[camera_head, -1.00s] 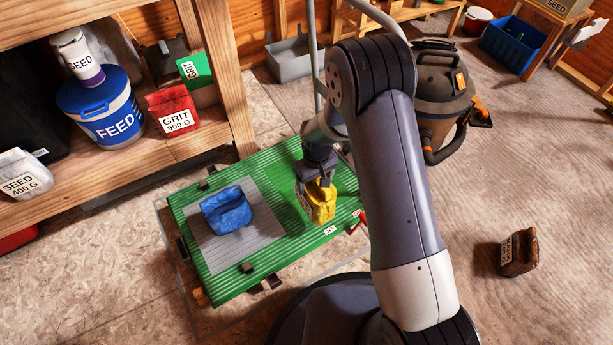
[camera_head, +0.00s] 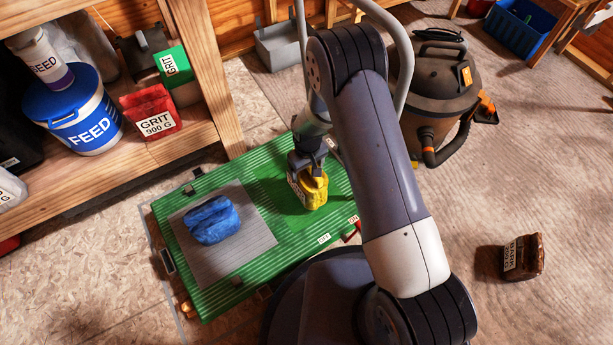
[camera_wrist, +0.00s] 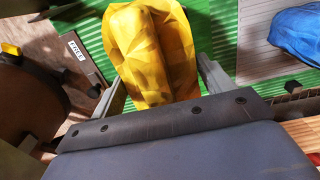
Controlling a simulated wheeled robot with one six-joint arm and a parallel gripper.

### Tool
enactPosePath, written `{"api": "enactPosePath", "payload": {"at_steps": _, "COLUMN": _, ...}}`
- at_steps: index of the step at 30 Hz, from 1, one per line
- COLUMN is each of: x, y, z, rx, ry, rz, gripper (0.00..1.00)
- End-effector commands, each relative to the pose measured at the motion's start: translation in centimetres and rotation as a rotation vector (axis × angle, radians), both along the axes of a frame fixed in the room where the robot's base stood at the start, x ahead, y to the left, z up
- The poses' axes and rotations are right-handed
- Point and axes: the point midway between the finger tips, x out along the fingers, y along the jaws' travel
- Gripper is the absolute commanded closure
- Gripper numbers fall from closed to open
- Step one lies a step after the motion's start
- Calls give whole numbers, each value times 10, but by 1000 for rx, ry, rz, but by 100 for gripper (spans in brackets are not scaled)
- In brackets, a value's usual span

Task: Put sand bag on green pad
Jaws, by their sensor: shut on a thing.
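The yellow bag (camera_head: 314,190) is between the fingers of my gripper (camera_head: 308,172), which is shut on it. It has a white label on its left side, too small to read, so I cannot tell that it is the sand bag. The bag is over the right part of the green ribbed pad (camera_head: 272,180), low; I cannot tell whether it touches. In the wrist view the yellow bag (camera_wrist: 152,50) fills the space between both fingers, with the green pad (camera_wrist: 221,25) behind it. A blue bag (camera_head: 212,220) lies on a grey patch (camera_head: 258,237) at the pad's left.
A brown labelled bag (camera_head: 524,257) lies on the floor at right. A vacuum cleaner (camera_head: 436,85) stands behind my arm. A wooden shelf (camera_head: 205,75) at left holds a blue feed bucket (camera_head: 85,115) and a red grit bag (camera_head: 151,111). Open floor is at right.

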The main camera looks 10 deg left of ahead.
Motion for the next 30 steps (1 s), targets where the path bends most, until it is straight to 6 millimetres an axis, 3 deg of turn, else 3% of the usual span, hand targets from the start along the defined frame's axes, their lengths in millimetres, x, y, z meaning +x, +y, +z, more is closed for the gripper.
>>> {"api": "enactPosePath", "payload": {"at_steps": 11, "x": 0, "y": 0, "z": -40, "rx": 1, "ry": -1, "rz": 0, "gripper": 89}}
{"api": "enactPosePath", "payload": {"at_steps": 23, "x": 1, "y": 0, "z": -45, "rx": 1, "ry": -2, "rz": 0, "gripper": 89}}
{"api": "enactPosePath", "payload": {"at_steps": 24, "x": 0, "y": 0, "z": -44, "rx": 0, "ry": 0, "rz": 0, "gripper": 21}}
{"api": "enactPosePath", "payload": {"at_steps": 30, "x": 0, "y": 0, "z": -43, "rx": 0, "ry": 0, "rz": 0, "gripper": 5}}
